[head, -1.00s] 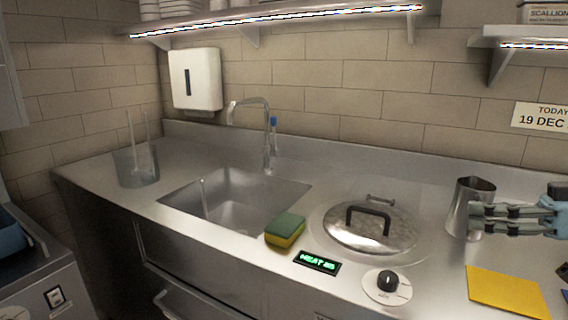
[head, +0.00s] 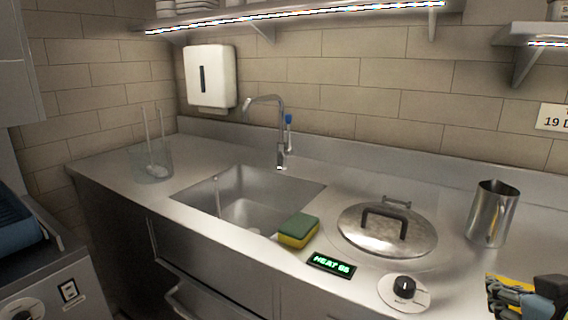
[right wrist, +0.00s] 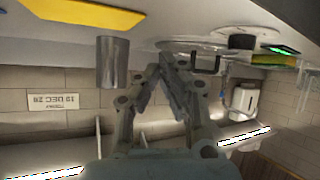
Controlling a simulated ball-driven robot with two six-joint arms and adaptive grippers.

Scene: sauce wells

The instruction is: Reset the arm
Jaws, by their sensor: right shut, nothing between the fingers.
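My right gripper (head: 500,296) is at the lower right corner of the head view, in front of the metal jug. In the right wrist view its fingers (right wrist: 168,62) are together with nothing between them. It covers most of the yellow cloth in the head view; the yellow cloth (right wrist: 85,12) shows at the top left of the right wrist view. The steel jug (head: 492,212) stands upright on the counter, apart from the gripper, and also shows in the right wrist view (right wrist: 112,62). My left gripper is in neither view.
The counter holds a lidded well (head: 388,230), a control knob (head: 404,288), a lit display (head: 331,264) and a green-yellow sponge (head: 299,230) by the sink (head: 250,192). A clear container (head: 152,163) stands at the left. A shelf (head: 300,15) runs above.

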